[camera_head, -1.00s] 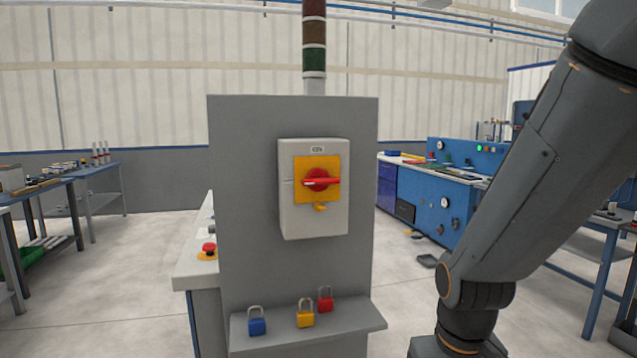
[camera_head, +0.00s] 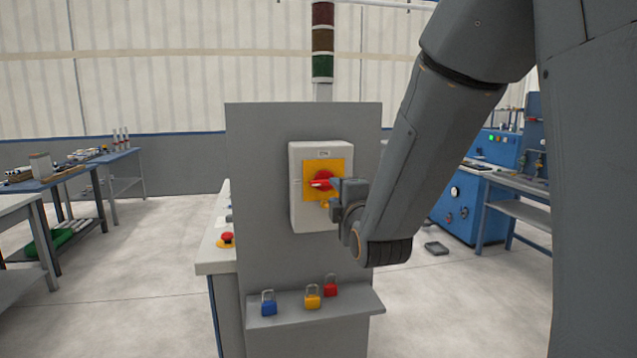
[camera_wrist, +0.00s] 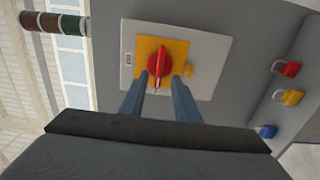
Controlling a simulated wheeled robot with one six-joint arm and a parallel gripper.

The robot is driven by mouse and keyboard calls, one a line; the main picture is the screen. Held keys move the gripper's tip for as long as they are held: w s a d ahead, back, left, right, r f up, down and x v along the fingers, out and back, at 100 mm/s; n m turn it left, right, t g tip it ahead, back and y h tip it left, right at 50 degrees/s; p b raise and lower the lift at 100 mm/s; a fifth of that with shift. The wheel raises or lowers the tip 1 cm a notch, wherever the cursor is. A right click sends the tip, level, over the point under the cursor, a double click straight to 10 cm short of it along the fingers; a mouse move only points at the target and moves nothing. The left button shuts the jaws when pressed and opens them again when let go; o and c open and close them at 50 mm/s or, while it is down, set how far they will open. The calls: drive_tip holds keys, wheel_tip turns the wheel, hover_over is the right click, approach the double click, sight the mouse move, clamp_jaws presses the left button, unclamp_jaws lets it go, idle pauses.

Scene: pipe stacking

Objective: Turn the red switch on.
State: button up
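The red switch (camera_head: 321,184) is a rotary handle on a yellow plate (camera_head: 338,166), set on a light grey box (camera_head: 308,220) on a grey panel. In the head view its handle lies roughly level, and my gripper hides its right end. My gripper (camera_head: 335,187) is right in front of the switch. In the wrist view the red switch (camera_wrist: 158,66) stands between the tips of my two blue-grey fingers (camera_wrist: 160,84), which are apart, one on each side of it. I cannot tell whether the fingers touch the handle.
A ledge (camera_head: 350,307) below holds a blue padlock (camera_head: 268,308), a yellow padlock (camera_head: 312,302) and a red padlock (camera_head: 331,290). A red emergency button (camera_head: 227,238) is on the console at left. A signal tower (camera_head: 323,45) rises behind the panel.

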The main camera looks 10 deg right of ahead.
sight(328, 184)
drive_tip(key=shift+w+a+p, duration=0.1)
drive_tip(key=shift+w+p, duration=0.9)
drive_tip(key=shift+w, duration=2.8)
